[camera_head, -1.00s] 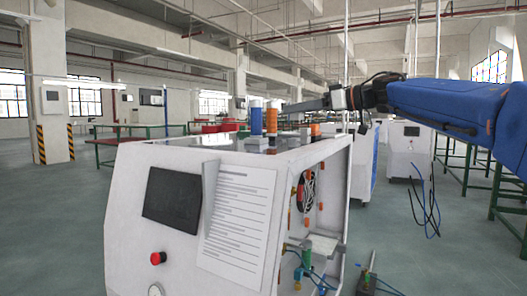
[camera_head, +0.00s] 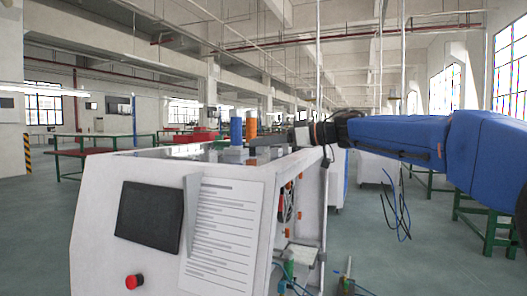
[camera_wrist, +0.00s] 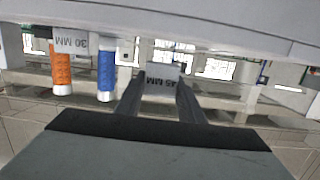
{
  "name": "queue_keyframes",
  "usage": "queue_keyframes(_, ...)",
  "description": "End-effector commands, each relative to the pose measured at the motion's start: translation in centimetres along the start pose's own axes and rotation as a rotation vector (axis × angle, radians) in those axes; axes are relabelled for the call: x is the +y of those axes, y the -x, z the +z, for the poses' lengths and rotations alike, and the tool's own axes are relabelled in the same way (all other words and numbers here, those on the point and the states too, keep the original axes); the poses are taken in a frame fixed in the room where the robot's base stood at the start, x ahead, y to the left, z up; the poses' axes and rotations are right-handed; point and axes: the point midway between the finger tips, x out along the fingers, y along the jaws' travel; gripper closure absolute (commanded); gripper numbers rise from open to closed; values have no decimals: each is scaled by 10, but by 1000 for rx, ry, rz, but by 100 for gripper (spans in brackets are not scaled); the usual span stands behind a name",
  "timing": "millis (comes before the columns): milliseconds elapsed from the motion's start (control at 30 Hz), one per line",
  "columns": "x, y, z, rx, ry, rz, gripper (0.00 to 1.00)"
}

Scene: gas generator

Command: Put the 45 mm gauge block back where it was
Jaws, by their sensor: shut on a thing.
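The 45 mm gauge block (camera_wrist: 161,77) is a small grey block with an upside-down "45 MM" label. It sits between the two dark fingers of my gripper (camera_wrist: 160,90), which is shut on it. In the head view my gripper (camera_head: 284,139) is over the right part of the white cabinet's top (camera_head: 135,154), right of two upright cylinders. I cannot tell there whether the block touches the top. A grey block labelled "30 MM" (camera_wrist: 75,42) shows at the left of the wrist view, by the cylinders.
A blue cylinder (camera_head: 236,131) and an orange cylinder (camera_head: 251,126) stand close together on the cabinet top, left of my gripper. The cabinet's front carries a dark screen (camera_head: 150,215), a paper sheet (camera_head: 224,235) and a red button (camera_head: 134,281). Its right side is open.

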Motion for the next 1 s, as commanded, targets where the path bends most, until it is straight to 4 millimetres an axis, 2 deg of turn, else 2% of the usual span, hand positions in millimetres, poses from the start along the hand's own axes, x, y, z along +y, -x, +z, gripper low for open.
queue_keyframes(167, 0, -3, 22, 0, -2, 0, 96)
queue_keyframes(567, 0, -4, 27, 0, 0, 0, 96)
queue_keyframes(600, 0, -4, 28, 0, 0, 0, 60)
queue_keyframes(667, 0, -4, 27, 0, 0, 0, 46)
queue_keyframes(1000, 0, -4, 25, 0, 0, 0, 46)
